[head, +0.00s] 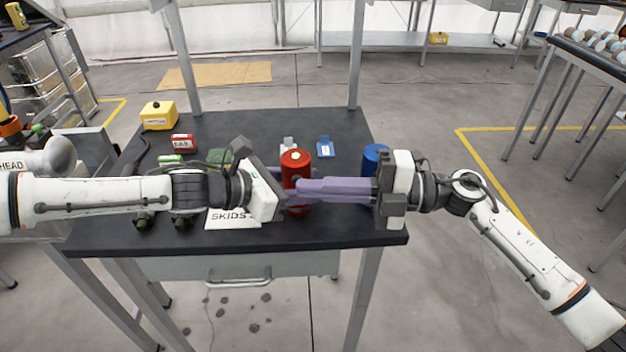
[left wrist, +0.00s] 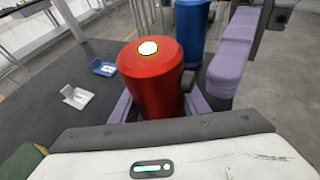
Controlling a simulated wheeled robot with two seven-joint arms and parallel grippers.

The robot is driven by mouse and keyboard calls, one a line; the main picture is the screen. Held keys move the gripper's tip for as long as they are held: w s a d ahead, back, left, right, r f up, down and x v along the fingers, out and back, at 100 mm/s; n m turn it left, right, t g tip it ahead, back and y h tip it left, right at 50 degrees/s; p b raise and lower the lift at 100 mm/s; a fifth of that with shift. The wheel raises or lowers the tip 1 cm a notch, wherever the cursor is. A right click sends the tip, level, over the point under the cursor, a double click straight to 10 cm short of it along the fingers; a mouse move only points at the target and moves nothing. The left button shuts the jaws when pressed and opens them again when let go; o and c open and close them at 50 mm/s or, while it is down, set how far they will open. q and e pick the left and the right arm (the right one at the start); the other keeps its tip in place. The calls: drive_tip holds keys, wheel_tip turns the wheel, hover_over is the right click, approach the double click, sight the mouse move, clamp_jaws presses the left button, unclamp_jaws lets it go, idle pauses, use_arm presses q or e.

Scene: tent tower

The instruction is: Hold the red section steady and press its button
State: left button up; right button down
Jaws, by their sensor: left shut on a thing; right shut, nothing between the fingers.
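The red section (head: 295,165) is an upright red cylinder on the dark table, with a pale round button (left wrist: 148,48) on its top. My left gripper (head: 293,190) comes in from the left and is shut on the red section, its purple fingers on either side of the body. My right gripper (head: 300,193) comes in from the right with its purple fingers closed together and empty. Their tips are beside the red section, below its top; I cannot tell whether they touch it. In the left wrist view the right fingers (left wrist: 231,58) lie to the right of the red section.
A blue cylinder (head: 374,156) stands behind my right gripper. A white holder (head: 288,145) and a blue holder (head: 325,147) lie behind the red section. A yellow container (head: 158,115), a red box (head: 182,143) and a SKIDS sheet (head: 233,218) are on the table (head: 330,232).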

use_arm(q)
drive_tip(key=shift+w+a, duration=0.15)
drive_tip(key=shift+w, duration=0.05)
use_arm(e)
drive_tip(key=s+d, duration=0.3)
drive_tip(key=d, duration=0.6)
drive_tip(key=shift+d+r, duration=0.25)
drive_tip(key=shift+d, duration=0.1)
use_arm(q)
drive_tip(key=o, duration=1.5)
drive_tip(key=shift+r, duration=0.1)
